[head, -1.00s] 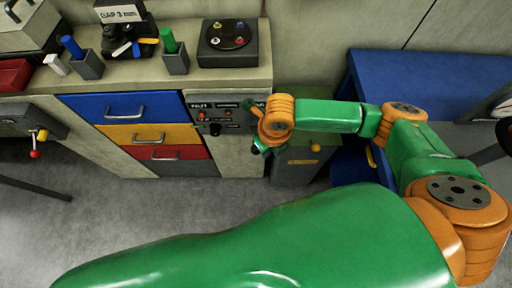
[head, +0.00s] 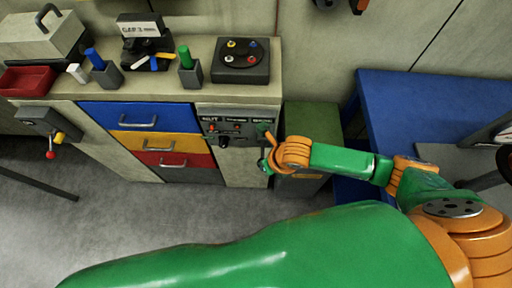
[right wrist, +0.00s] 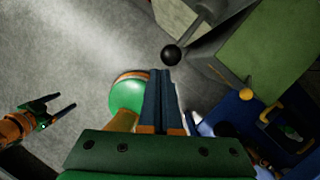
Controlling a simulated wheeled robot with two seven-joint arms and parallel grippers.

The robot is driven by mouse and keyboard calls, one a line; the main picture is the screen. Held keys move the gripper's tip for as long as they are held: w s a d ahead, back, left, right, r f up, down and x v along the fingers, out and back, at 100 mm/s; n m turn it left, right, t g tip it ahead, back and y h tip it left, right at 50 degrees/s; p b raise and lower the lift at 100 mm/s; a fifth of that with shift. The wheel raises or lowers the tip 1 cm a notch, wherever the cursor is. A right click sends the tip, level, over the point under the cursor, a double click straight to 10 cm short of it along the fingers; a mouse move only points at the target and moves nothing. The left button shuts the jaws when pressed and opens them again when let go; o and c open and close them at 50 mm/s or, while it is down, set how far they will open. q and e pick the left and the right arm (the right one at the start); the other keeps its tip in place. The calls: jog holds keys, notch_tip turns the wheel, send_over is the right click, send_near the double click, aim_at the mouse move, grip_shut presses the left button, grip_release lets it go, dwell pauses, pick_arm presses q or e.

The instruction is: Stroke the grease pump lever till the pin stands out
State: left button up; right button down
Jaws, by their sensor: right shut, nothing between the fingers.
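A lever with a black ball knob (right wrist: 172,55) on a grey rod shows in the right wrist view, ahead of my right fingertips and apart from them. A black knob (head: 223,141) also shows on the bench's control panel (head: 240,114) in the head view; I cannot tell whether it is the same one. My right gripper (right wrist: 161,76) is shut and empty. In the head view its end (head: 267,164) is by the panel's right side, partly hidden by its wrist. My left gripper (right wrist: 66,100) is open and empty at the left of the right wrist view. I cannot make out a pin.
A blue table (head: 400,90) is farther right. A box with red and yellow balls (head: 38,121) is at the left. The floor before the drawers is clear.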

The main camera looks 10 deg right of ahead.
pick_arm(q)
notch_tip(320, 180, up, 5)
jog(key=p, duration=0.3)
pick_arm(e)
jog(key=t, duration=0.1)
jog(key=s+d+r+t, duration=0.2)
jog(key=shift+s+d+n+t+y, duration=0.1)
jog(key=shift+s+n+t+y, duration=0.15)
jog(key=shift+n+t+y, duration=0.05)
